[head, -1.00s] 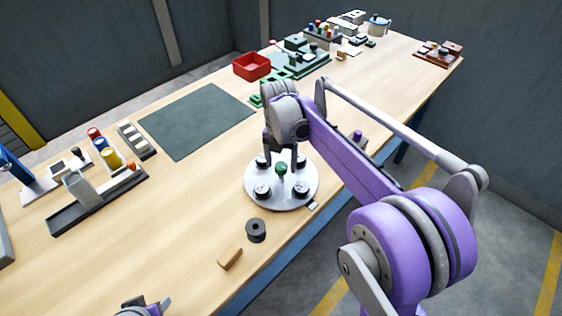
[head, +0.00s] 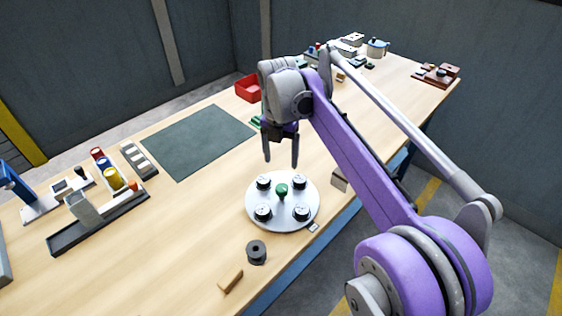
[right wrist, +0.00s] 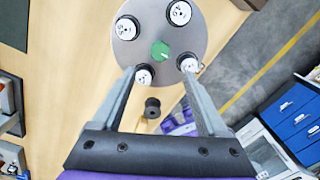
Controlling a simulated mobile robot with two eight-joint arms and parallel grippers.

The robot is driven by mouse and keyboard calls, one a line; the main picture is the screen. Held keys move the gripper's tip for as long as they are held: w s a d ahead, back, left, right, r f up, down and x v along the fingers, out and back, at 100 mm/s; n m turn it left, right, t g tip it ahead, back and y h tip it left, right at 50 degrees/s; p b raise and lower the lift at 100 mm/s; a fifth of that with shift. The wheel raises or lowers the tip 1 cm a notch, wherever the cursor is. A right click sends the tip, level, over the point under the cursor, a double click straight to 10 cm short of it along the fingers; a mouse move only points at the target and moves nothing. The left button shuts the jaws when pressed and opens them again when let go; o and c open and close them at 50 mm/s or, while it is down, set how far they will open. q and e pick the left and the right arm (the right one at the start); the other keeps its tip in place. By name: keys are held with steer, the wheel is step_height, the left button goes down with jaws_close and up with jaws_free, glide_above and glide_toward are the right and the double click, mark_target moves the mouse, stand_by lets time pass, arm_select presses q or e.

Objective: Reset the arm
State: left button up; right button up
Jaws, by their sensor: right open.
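My right gripper (head: 281,160) hangs above the table, just behind the round silver plate (head: 282,222), with its fingers apart and nothing between them. The plate carries several black round pieces with white tops and a green knob (head: 282,190) at its centre. My right arm crosses the head view from the lower right. My left gripper does not show clearly in the head view now.
A dark spool (head: 256,252) and a tan block (head: 230,280) lie near the table's front edge. A green-grey mat (head: 200,140) lies left of the arm. A red bin (head: 248,88) stands behind.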

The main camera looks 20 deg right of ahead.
stand_by(0.4)
steer(key=s+a+f+m+t, duration=0.2)
steer(key=s+f+m, duration=0.5)
steer(key=s+m, duration=0.4)
steer(key=s+a+f+m+t, duration=0.2)
steer(key=s+f+m, duration=0.5)
steer(key=s+m, duration=0.5)
steer(key=m+t, duration=0.1)
steer(key=m, duration=0.3)
steer(key=shift+a+f+m+t, duration=0.2)
steer(key=shift+f+m+t, duration=0.05)
steer(key=shift+m+t, duration=0.05)
